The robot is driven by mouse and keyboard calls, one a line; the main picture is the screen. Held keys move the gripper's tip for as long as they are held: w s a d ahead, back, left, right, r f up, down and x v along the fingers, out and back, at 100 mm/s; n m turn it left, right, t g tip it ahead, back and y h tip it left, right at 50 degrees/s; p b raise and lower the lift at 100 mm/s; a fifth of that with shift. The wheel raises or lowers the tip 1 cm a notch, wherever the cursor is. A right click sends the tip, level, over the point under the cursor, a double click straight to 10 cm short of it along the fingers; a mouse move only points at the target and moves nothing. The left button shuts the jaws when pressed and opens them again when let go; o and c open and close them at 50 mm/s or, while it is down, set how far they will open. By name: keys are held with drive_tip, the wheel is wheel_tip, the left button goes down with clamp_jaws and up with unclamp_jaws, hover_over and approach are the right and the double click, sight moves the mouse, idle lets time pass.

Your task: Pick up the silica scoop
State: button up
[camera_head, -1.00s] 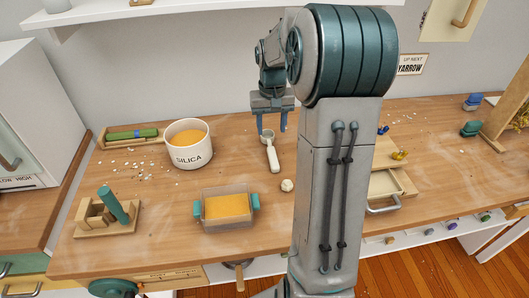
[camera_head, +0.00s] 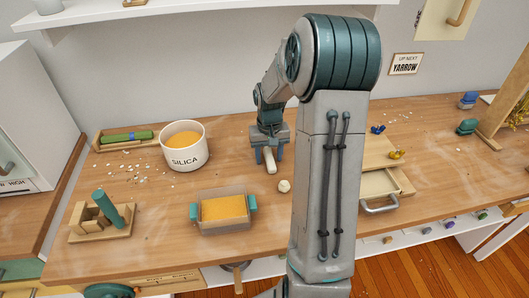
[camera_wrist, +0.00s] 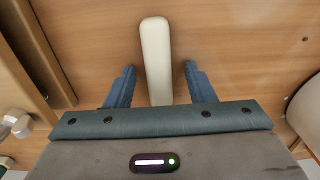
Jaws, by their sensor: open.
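The silica scoop lies on the wooden bench to the right of the white SILICA pot (camera_head: 184,160). Its pale handle (camera_head: 269,160) shows below my gripper (camera_head: 267,155) in the head view; its bowl is hidden behind the gripper. In the wrist view the cream scoop handle (camera_wrist: 156,60) runs between the two blue fingers of my gripper (camera_wrist: 158,85). The fingers are open, with a gap on each side of the handle, and do not touch it.
An orange-filled tray with teal handles (camera_head: 224,227) stands at the front. A small pale lump (camera_head: 284,186) lies near the scoop. A wooden drawer unit (camera_head: 390,201) is to the right. White bits are scattered around the pot.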

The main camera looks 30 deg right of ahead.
clamp_jaws()
drive_tip(key=shift+r, duration=0.1)
